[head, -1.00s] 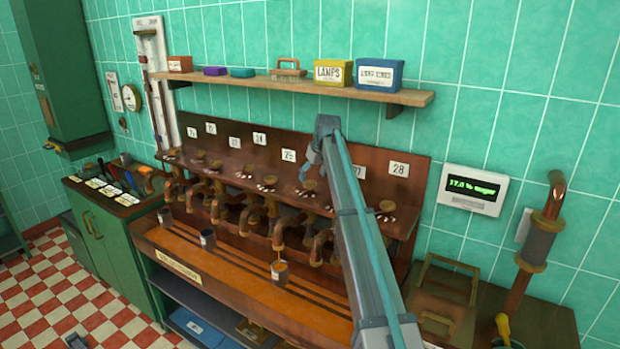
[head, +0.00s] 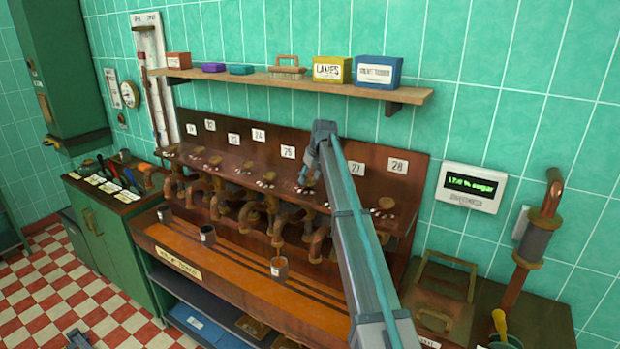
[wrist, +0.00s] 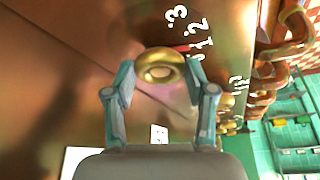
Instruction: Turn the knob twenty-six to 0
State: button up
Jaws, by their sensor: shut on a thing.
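The gold knob (wrist: 160,68) sits between the two fingers of my gripper (wrist: 161,60) in the wrist view, and the fingers are shut on it. White numerals 3, 2 and 1 (wrist: 196,25) show on the brown panel beside it, with a small red mark near the 1. In the head view my gripper (head: 306,178) is low at the row of knobs, between the labels 25 and 27. My arm hides the label there, and the knob in my grip is mostly covered.
Other knobs line the sloping panel (head: 233,168), with copper pipes and taps (head: 277,225) below. A cup (head: 279,268) stands under one tap. A shelf (head: 290,83) with boxes hangs above. A display (head: 472,188) reads about 17 % sugar.

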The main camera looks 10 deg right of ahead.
jog(key=shift+m, duration=0.4)
jog(key=shift+a+m+t+h+b, duration=0.15)
jog(key=shift+m+t+h+b, duration=0.15)
jog(key=shift+m+h+b, duration=0.45)
jog(key=shift+m+h, duration=0.45)
jog(key=shift+m, duration=1.4)
jog(key=o, duration=1.2)
jog(key=shift+c, duration=0.2)
jog(key=shift+s+r, duration=0.1)
jog(key=shift+r, duration=0.05)
jog(key=v, duration=1.1)
jog(key=shift+r, duration=0.4)
